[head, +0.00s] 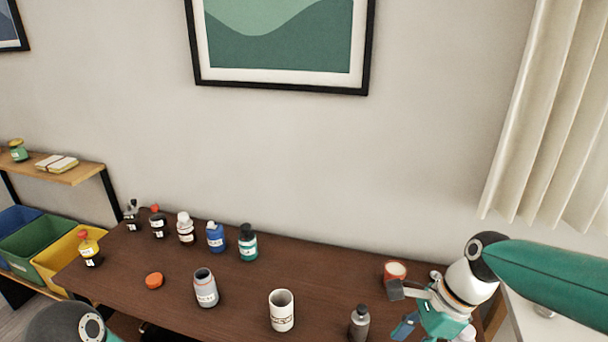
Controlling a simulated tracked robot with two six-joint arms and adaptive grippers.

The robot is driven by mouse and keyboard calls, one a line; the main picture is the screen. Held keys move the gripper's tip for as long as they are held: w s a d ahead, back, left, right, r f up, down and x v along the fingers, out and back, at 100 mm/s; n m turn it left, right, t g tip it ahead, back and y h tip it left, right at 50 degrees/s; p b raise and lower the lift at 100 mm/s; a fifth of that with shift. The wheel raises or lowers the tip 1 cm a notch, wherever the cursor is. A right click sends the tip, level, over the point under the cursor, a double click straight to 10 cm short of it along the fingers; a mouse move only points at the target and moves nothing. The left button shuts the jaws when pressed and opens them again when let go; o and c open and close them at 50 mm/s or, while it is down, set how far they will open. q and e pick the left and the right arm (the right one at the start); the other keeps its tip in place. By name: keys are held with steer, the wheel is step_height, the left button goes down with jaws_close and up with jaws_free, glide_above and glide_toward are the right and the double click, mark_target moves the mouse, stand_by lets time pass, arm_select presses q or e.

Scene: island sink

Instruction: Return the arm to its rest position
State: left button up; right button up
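My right arm comes in from the right edge. Its gripper (401,309) is over the right end of the dark wooden table (330,268), with its fingers spread apart and nothing seen between them. A grey bottle with a dark cap (359,324) stands just left of and below the fingers in the picture. A red-orange jar with a pale top (395,271) is just behind the upper finger; I cannot tell if they touch. Only a rounded part of my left arm shows at the bottom left; its gripper is out of view.
A white mug (282,312) and an open grey bottle (205,290) stand mid-table. An orange lid (154,281) lies at left. Several bottles line the back, including a blue one (215,238). Coloured bins (40,240) stand left; a curtain (550,110) hangs right.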

steer(key=s+a+f+n+g, duration=0.15)
steer(key=s+f+n, duration=0.35)
steer(key=f, duration=0.6)
steer(key=s+a+f+n, duration=0.2)
steer(key=s+f, duration=0.5)
steer(key=f, duration=0.3)
steer(key=s+a+f+n+g, duration=0.15)
steer(key=s+f+n, duration=0.35)
steer(key=f, duration=0.6)
arm_select(q)
steer(key=shift+w+f, duration=0.15)
steer(key=shift+w, duration=0.1)
arm_select(e)
steer(key=w+n+t, duration=0.2)
steer(key=w+n, duration=0.1)
steer(key=w+n+t, duration=0.1)
steer(key=shift+w+a+n+t+h, duration=0.2)
steer(key=shift+a+n+t+h, duration=0.1)
steer(key=shift+t, duration=0.1)
